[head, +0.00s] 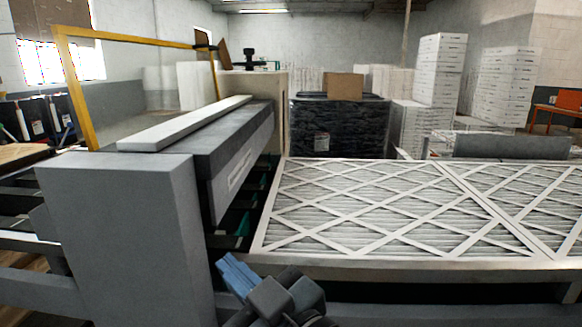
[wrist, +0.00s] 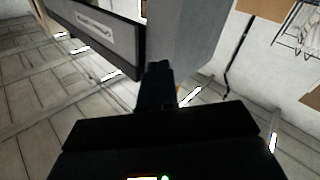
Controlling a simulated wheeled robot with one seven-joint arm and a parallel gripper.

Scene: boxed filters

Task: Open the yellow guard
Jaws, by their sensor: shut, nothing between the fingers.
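The yellow guard (head: 88,120) is a thin yellow frame standing upright at the left of the head view, behind the grey machine. Its top bar runs right to a dark fitting near the machine's far end. My gripper (head: 232,272) is at the bottom middle of the head view, in front of the machine and well apart from the guard. In the wrist view its dark fingers (wrist: 158,82) are together and hold nothing.
The grey machine housing (head: 120,225) with a dark long head (head: 215,150) stands between my gripper and the guard. A conveyor frame (head: 400,262) with large pleated filters lies to the right. A black-wrapped pallet (head: 337,125) and stacked white boxes (head: 440,70) stand behind.

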